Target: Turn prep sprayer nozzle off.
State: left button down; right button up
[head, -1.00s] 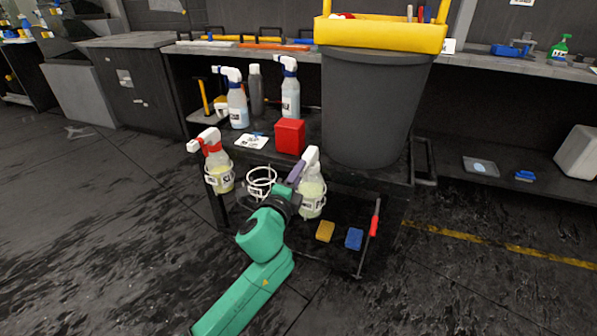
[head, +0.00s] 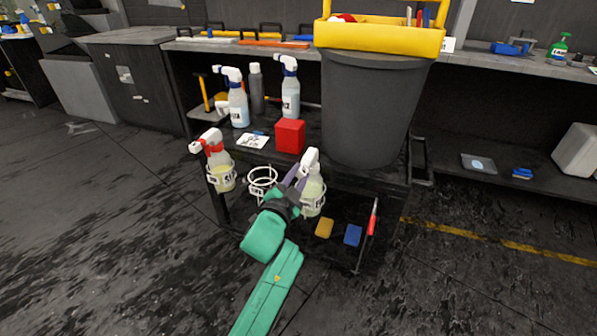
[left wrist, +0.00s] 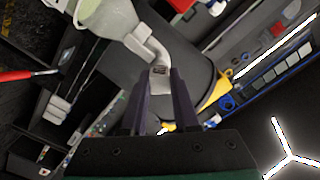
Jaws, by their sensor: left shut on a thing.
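A white-headed spray bottle (head: 313,188) with pale yellowish liquid stands in a white wire ring holder at the cart's front edge. My left gripper (head: 294,177) is at its head from the left, shut on the sprayer nozzle. In the left wrist view the white nozzle (left wrist: 159,68) points down between the two dark fingers of the left gripper (left wrist: 161,80). The bottle's label is too small to read, and the nozzle's setting cannot be told. A second sprayer (head: 217,160) with a red and white head sits in another ring to the left. My right gripper is not in view.
An empty wire ring (head: 262,181) lies between the two sprayers. The cart top holds a red block (head: 290,136), several bottles and a large grey bin (head: 370,110). A yellow sponge (head: 324,228) and blue sponge (head: 353,235) lie on the lower shelf. Open floor lies in front.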

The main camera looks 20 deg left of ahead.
pick_arm(q)
jog(key=n+p, duration=0.2)
jog(key=n, duration=0.1)
jog(key=shift+n, duration=0.4)
jog(key=shift+f+n+p, duration=0.1)
jog(key=shift+n+p, duration=0.5)
jog(key=shift+n, duration=0.2)
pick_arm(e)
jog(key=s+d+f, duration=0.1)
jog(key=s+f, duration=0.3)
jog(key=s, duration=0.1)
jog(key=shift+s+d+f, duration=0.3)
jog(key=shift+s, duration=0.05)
pick_arm(q)
jog(key=c, duration=0.6)
grip_release()
jog(key=shift+c, duration=0.2)
jog(key=shift+s, duration=0.1)
jog(key=shift+s, duration=0.3)
jog(key=s+p, duration=0.1)
jog(key=s, duration=1.2)
jog(key=shift+s+a, duration=0.4)
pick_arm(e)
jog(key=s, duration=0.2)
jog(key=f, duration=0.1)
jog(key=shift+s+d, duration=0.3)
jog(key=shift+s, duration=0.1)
